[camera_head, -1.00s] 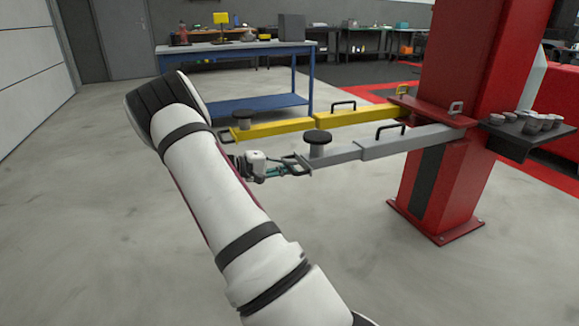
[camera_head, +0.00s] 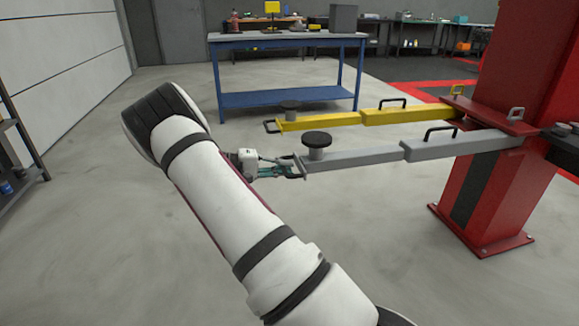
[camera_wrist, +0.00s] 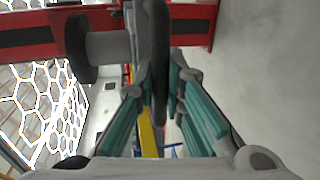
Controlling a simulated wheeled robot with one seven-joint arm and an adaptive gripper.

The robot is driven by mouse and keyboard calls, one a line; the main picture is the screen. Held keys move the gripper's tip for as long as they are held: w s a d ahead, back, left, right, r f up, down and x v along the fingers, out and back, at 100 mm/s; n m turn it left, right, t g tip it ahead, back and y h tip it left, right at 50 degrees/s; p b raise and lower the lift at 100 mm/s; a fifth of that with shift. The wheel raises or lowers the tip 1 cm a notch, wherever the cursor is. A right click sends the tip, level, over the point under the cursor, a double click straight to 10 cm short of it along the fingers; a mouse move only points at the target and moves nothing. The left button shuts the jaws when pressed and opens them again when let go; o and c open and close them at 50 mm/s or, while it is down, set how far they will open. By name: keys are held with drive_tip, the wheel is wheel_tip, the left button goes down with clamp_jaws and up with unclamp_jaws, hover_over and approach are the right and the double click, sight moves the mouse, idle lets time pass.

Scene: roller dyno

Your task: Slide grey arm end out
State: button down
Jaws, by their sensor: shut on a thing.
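The grey lift arm (camera_head: 462,146) reaches left from the red post (camera_head: 493,190). Its thinner inner section, the grey arm end (camera_head: 362,159), extends from the wider outer section and carries a round black pad (camera_head: 317,139) on a short post. A handle sits at the tip of the arm end. My gripper (camera_head: 297,168) is shut on this handle. In the wrist view, the dark handle bar (camera_wrist: 161,65) stands between the two fingers, and the pad (camera_wrist: 77,48) shows at the upper left.
A yellow lift arm (camera_head: 405,117) with its own pad and handle lies just behind the grey one. A blue workbench (camera_head: 287,98) stands further back. A dark shelf (camera_head: 20,145) stands at the left edge. The floor at left and front is clear.

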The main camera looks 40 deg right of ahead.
drive_tip(key=c, duration=1.7)
unclamp_jaws()
drive_tip(key=shift+o, duration=0.2)
drive_tip(key=v, duration=1.2)
drive_tip(key=shift+a+f, duration=0.1)
